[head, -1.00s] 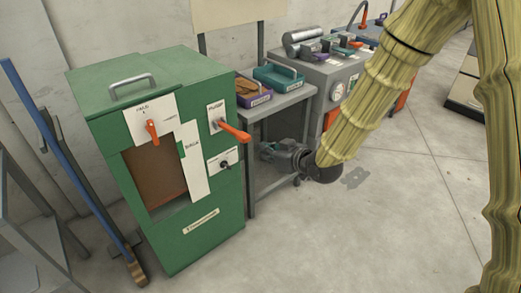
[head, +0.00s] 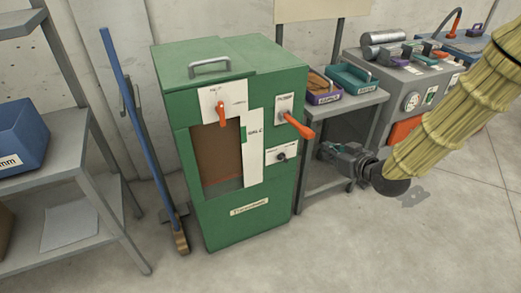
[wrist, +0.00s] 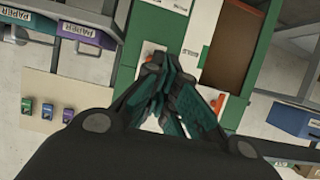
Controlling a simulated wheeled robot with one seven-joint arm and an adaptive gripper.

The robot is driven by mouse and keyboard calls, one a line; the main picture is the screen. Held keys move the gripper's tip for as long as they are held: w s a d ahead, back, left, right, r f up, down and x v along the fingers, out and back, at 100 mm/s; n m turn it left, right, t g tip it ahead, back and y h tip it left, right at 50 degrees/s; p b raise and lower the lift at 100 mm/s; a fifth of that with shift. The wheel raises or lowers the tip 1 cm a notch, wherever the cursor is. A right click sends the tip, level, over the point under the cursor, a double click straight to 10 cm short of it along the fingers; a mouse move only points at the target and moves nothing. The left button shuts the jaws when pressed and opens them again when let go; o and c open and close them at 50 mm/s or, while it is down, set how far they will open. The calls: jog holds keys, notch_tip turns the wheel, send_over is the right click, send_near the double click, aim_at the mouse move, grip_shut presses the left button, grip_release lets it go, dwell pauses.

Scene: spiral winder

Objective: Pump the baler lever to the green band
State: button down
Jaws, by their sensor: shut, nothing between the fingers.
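The green baler (head: 250,218) stands upright against the wall. Its right-hand orange lever (head: 299,126) sticks out from a white plate and slopes down to the right. A second orange lever (head: 222,115) hangs down on the upper left plate. A white vertical strip (head: 251,160) beside the brown window has a small green mark near its top. My gripper (head: 326,152) is shut and empty, right of the baler and below the right lever, apart from it in the head view. In the wrist view the shut fingers (wrist: 165,85) partly hide the baler front.
A grey table (head: 345,114) with purple and teal trays stands right of the baler. A grey machine (head: 396,80) with a gauge stands beyond it. A blue-handled broom (head: 140,130) leans on the left, beside a shelf with a blue bin (head: 14,138). The floor in front is clear.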

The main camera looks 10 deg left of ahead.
dwell(0.4)
notch_tip(320, 180, up, 10)
jog(key=w+a+p, duration=0.1)
jog(key=w+p, duration=0.1)
jog(key=p, duration=0.9)
jog(key=shift+a+r+p, duration=0.25)
jog(key=shift+a+p, duration=0.05)
jog(key=shift+p, duration=0.05)
jog(key=shift+w, duration=0.1)
jog(key=p, duration=0.2)
send_over(309, 132)
notch_tip(309, 132, down, 3)
jog(key=shift+f, duration=0.2)
jog(key=shift+w+a+f+p, duration=0.15)
jog(key=shift+f+p, duration=0.25)
jog(key=shift+f, duration=0.55)
jog(key=shift+s+f+p, duration=0.2)
jog(key=shift+f+p, duration=0.1)
jog(key=shift+f, duration=0.95)
jog(key=shift+f, duration=0.15)
